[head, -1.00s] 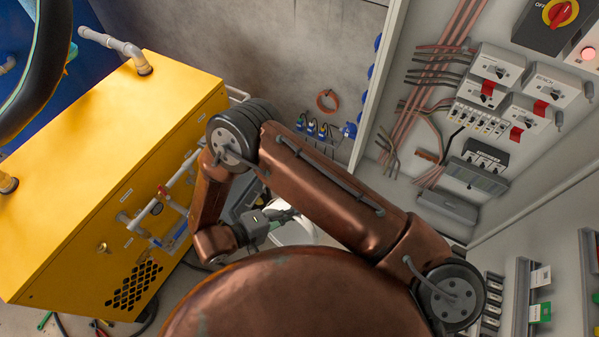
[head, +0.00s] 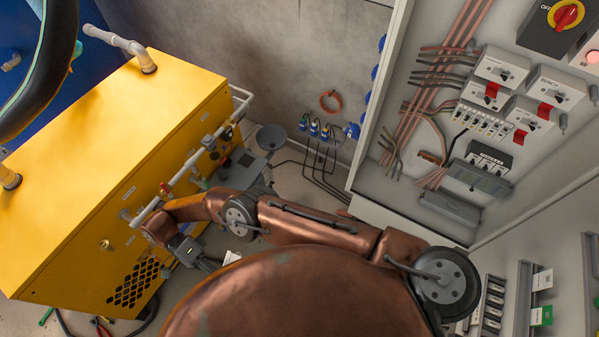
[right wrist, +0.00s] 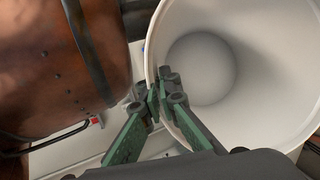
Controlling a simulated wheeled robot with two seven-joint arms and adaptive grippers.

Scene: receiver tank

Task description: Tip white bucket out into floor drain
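The white bucket shows only as a small piece (head: 232,257) in the head view, mostly hidden behind my own body. In the right wrist view its open mouth and pale inside (right wrist: 262,50) fill the right half. My right gripper (right wrist: 160,92) is shut on the bucket's rim, with one green-padded finger on each side of the wall. In the head view this gripper (head: 196,260) is low beside the yellow cabinet's front. I cannot tell how far the bucket tilts or whether it holds liquid. No floor drain is clearly recognisable. My left gripper is not in view.
The yellow cabinet (head: 120,130) with pipes and valves stands close on the left. A grey funnel-like round thing (head: 270,138) is near the back wall. Black cables run from blue plugs (head: 325,132) across the floor. An open electrical cabinet (head: 380,190) stands on the right.

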